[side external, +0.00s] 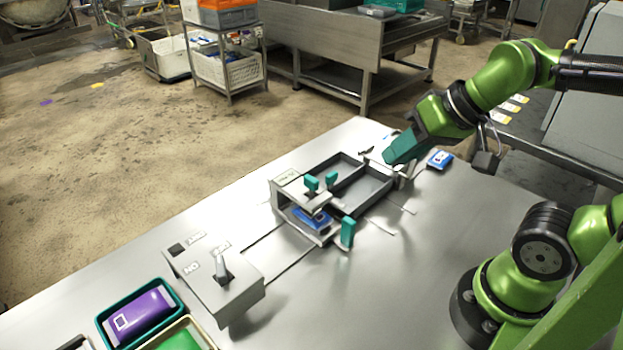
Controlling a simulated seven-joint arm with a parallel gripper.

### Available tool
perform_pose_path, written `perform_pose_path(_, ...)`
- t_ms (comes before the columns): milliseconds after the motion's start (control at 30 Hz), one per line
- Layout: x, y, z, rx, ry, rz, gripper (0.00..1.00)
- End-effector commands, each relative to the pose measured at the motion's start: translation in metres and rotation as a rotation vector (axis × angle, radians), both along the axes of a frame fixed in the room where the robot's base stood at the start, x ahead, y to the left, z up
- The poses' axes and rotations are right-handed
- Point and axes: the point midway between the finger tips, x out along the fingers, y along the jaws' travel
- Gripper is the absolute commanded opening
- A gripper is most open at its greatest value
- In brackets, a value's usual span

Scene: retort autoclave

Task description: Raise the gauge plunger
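A grey gauge frame (289,187) stands in the middle of the steel table, with a white label on its top. Two small teal knobs (312,183) (331,180) stand on top of it; which one belongs to the plunger I cannot tell. A blue packet (309,219) lies inside the frame, under its top. A teal upright handle (347,232) is at its front right. My gripper (390,160) is at the far right end of the grey tray, apart from the knobs. Its fingers are seen edge-on, so their opening is not clear.
A grey two-part tray (366,192) adjoins the frame. A blue-and-white packet (440,159) lies right of my gripper. A grey switch box (216,284) with a lever is at front left. A teal bin (106,325) holds a purple pouch (144,312).

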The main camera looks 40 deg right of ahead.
Motion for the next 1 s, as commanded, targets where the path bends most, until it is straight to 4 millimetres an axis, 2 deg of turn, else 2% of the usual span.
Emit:
perform_pose_path(33, 0.004, 0.002, -0.005, 0.0, 0.027, 0.008, 0.29)
perform_pose_path(133, 0.023, 0.005, -0.002, -0.018, 0.075, 0.032, 0.43)
perform_pose_path(333, 0.082, 0.016, 0.009, -0.106, 0.24, 0.142, 0.43)
perform_pose_path(600, 0.16, 0.029, 0.015, -0.244, 0.467, 0.286, 0.43)
perform_pose_path(767, 0.18, 0.031, 0.029, -0.283, 0.536, 0.317, 0.43)
perform_pose_path(867, 0.178, 0.03, 0.043, -0.289, 0.547, 0.323, 0.43)
perform_pose_path(1000, 0.173, 0.03, 0.036, -0.285, 0.571, 0.338, 0.43)
